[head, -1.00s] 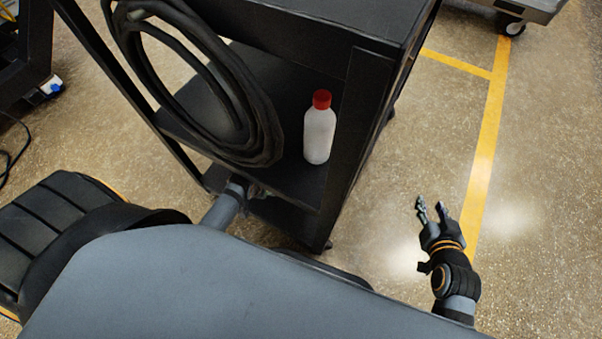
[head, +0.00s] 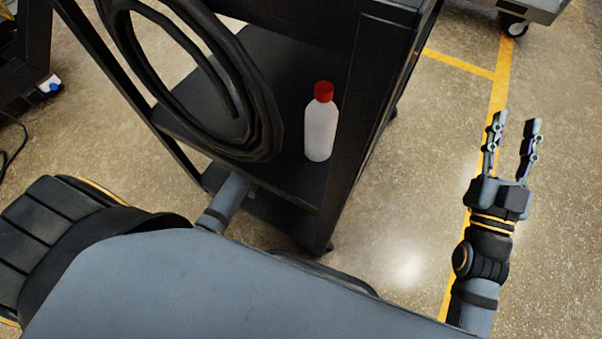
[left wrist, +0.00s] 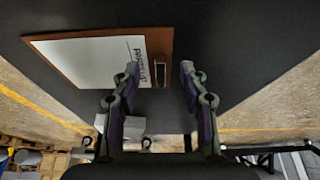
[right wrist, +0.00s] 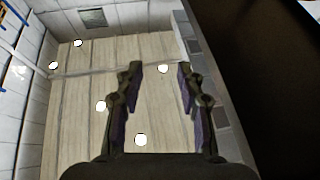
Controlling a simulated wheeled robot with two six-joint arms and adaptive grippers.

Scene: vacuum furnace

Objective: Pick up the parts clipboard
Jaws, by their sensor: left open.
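The parts clipboard (left wrist: 80,58) shows in the left wrist view as a brown board with a white printed sheet. It lies on a dark flat surface (left wrist: 225,40). My left gripper (left wrist: 160,74) is open, and its fingers reach toward the clipboard's right part, where one finger overlaps the sheet's edge in the picture. I cannot tell whether it touches. The clipboard and the left gripper do not show in the head view. My right gripper (head: 516,124) is open and empty, out over the floor to the right of the cart. It also shows in the right wrist view (right wrist: 159,70).
A black shelf cart (head: 360,110) stands in front of me. A white bottle with a red cap (head: 320,130) and a coiled black hose (head: 262,135) are on it. Yellow-lined floor (head: 420,200) to its right is clear. A grey wheeled cart (head: 540,8) stands at the back right.

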